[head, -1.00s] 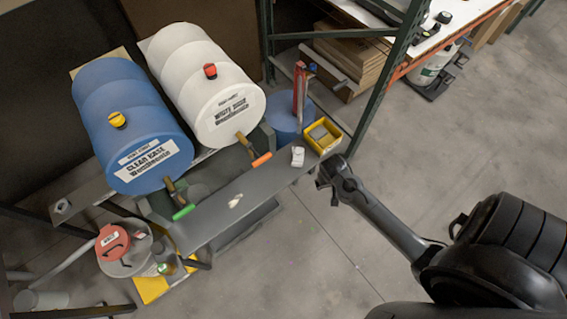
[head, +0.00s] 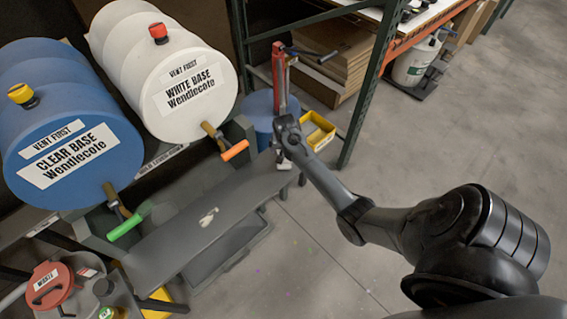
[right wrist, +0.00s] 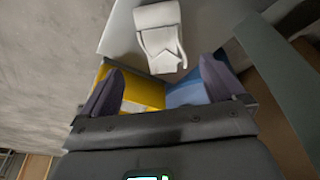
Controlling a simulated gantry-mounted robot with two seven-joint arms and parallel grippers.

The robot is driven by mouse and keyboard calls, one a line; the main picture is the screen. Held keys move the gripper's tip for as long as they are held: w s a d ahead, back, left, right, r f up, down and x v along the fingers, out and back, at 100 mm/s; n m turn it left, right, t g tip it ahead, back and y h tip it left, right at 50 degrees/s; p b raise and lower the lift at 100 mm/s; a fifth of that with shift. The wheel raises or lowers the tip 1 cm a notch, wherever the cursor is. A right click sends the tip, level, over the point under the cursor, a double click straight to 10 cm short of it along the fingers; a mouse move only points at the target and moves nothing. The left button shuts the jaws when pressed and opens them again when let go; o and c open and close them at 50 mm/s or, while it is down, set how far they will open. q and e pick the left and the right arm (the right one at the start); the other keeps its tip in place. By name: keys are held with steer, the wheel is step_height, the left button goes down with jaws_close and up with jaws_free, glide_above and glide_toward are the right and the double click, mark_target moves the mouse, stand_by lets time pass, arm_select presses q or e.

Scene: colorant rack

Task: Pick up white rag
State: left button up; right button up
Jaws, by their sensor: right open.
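A white folded cloth, the white rag (right wrist: 159,24), lies at the end of the grey shelf (right wrist: 118,32) in the right wrist view. In the head view my right gripper (head: 286,158) is over that end of the shelf and mostly hides the rag. In the right wrist view my right gripper (right wrist: 163,88) is open, with nothing between its two dark fingers. The rag lies ahead of the fingertips, apart from them. My left gripper is not in view.
A yellow bin (head: 326,139) and a blue drum (head: 262,119) stand beside the shelf end. A red tool (head: 279,78) rises behind my gripper. Blue (head: 65,145) and white (head: 185,95) barrels line the shelf. A small pale patch (head: 208,216) is on the shelf. Floor at right is clear.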

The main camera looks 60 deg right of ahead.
mark_target(286, 165)
steer(key=shift+b+x, duration=0.5)
steer(key=shift+x, duration=0.55)
steer(key=b+x, duration=0.2)
steer(key=x, duration=0.1)
steer(key=shift+w+f, duration=0.25)
steer(key=shift+f, duration=0.15)
steer(key=shift+b+x, duration=0.45)
steer(key=shift+x, duration=0.3)
steer(key=shift+c, duration=0.4)
steer(key=c, duration=1.1)
steer(key=shift+o, duration=0.2)
steer(key=shift+r, duration=0.2)
